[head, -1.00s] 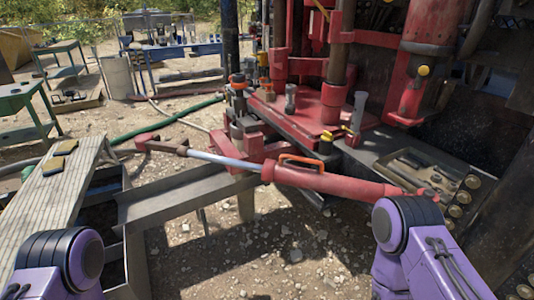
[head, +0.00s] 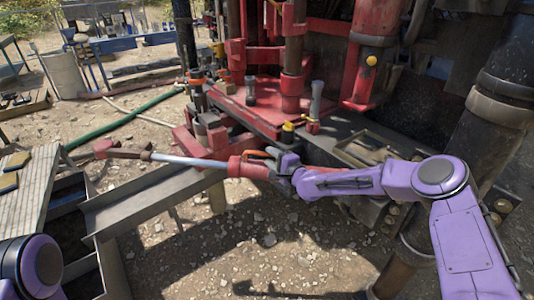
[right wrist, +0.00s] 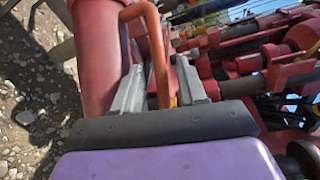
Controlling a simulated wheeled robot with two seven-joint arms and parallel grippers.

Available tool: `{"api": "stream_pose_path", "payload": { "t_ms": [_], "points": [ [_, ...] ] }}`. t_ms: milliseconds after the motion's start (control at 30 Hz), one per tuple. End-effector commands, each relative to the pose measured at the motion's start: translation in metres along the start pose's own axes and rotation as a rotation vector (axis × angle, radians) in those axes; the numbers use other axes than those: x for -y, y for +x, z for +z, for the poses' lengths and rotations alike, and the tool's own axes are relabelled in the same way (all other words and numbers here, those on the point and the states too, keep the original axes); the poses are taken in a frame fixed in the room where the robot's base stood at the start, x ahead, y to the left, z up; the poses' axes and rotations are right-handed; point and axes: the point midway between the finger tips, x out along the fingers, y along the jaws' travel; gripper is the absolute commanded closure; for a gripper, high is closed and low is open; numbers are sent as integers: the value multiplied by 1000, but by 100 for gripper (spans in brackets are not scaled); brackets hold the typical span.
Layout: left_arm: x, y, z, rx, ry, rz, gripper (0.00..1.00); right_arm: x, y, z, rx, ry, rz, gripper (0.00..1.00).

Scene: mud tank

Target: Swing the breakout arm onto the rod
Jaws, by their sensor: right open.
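The breakout arm (head: 190,160) reaches from left to center in the head view. It has a red hooked end, a silver shaft, a red cylinder body and an orange handle (head: 257,154). My right gripper (head: 276,163) is at that handle, and my forearm hides the body's right end. In the right wrist view my open fingers (right wrist: 160,88) stand either side of the orange handle (right wrist: 157,50), beside the red body (right wrist: 97,50). A vertical brown rod (head: 293,55) stands in the red rig, behind the breakout arm. My left gripper is out of view; only part of my left arm shows.
A red rig platform (head: 260,108) with upright tools lies behind the breakout arm. A grey metal trough (head: 150,200) runs beneath it. A tray of tools (head: 365,148) is at right, partly behind my arm. A slatted bench (head: 30,190) is at left. Gravel ground is open in front.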

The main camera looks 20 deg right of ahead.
Motion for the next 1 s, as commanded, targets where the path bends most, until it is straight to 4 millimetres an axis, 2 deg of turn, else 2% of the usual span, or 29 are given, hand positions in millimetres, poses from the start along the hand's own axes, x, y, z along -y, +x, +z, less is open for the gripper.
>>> {"api": "stream_pose_path", "payload": {
  "t_ms": [100,200,500,533,633,667,1000],
  "points": [
    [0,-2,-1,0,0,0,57,-1,18,1,1,-1,2,59],
    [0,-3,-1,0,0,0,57,-1,27,1,0,0,1,59],
    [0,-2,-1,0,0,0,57,-1,31,0,0,1,1,59],
    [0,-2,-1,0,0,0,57,-1,31,0,0,1,1,62],
    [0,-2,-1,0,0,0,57,-1,31,0,0,1,1,95],
    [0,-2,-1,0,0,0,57,-1,31,0,0,1,1,100],
    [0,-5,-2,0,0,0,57,1,28,-6,-32,4,-5,100]
  ]
}}
